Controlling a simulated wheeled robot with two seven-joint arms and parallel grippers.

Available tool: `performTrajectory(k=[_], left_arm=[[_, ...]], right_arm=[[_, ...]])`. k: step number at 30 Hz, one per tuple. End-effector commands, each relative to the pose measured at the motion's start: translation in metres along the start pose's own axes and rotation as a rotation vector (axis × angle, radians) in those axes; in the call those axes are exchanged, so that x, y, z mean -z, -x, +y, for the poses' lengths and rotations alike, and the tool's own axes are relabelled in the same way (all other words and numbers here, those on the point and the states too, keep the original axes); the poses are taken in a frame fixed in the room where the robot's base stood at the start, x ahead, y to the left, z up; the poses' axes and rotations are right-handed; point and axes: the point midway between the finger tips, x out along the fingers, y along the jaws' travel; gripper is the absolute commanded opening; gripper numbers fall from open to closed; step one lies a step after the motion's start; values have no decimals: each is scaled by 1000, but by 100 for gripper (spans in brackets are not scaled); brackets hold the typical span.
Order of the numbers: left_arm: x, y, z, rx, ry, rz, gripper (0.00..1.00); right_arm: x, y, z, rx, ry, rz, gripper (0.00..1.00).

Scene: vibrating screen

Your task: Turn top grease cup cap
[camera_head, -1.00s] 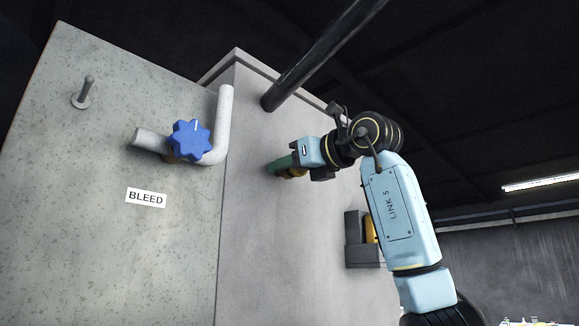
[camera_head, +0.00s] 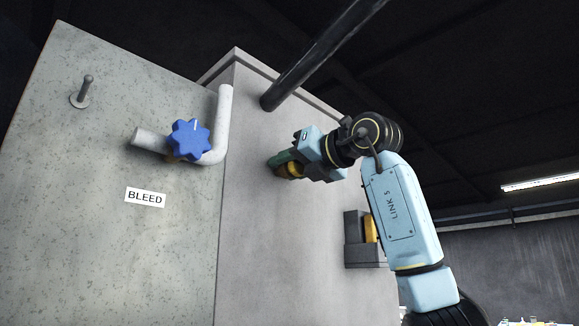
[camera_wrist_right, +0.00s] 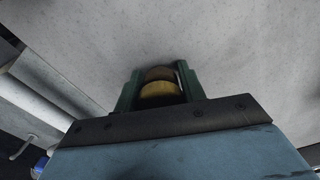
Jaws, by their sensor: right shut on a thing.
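The grease cup cap (camera_head: 292,170) is a yellow-brass round piece on the side face of the grey housing, high up. It also shows in the right wrist view (camera_wrist_right: 160,91), between two green fingers. My right gripper (camera_head: 284,164) is shut on the cap, with its green fingers on either side of it close to the wall. The fingers and gripper body hide part of the cap. My left gripper is in neither view.
A blue star-shaped knob (camera_head: 190,140) sits on a grey bent pipe (camera_head: 224,115) at the left, above a BLEED label (camera_head: 145,198). A dark pipe (camera_head: 320,58) runs out above my right gripper. A dark bracket with a yellow part (camera_head: 359,240) is lower right on the housing.

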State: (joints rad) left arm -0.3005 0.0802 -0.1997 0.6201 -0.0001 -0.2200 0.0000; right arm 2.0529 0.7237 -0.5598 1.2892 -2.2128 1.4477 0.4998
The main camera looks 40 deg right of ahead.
Motion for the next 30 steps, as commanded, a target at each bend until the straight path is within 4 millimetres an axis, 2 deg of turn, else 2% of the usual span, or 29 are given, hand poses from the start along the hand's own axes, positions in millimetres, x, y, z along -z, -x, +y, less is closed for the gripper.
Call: performTrajectory(k=[11, 12, 17, 26, 30], left_arm=[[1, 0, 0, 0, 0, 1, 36], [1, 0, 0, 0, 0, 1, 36], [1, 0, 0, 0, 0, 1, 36], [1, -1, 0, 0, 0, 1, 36], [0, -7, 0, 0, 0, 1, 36]], right_arm=[[0, 0, 0, 0, -7, 1, 17], [0, 0, 0, 0, -7, 1, 41], [0, 0, 0, 0, -6, 0, 62], [0, 2, 0, 0, -6, 0, 62], [0, 15, 0, -1, -5, -4, 62]])
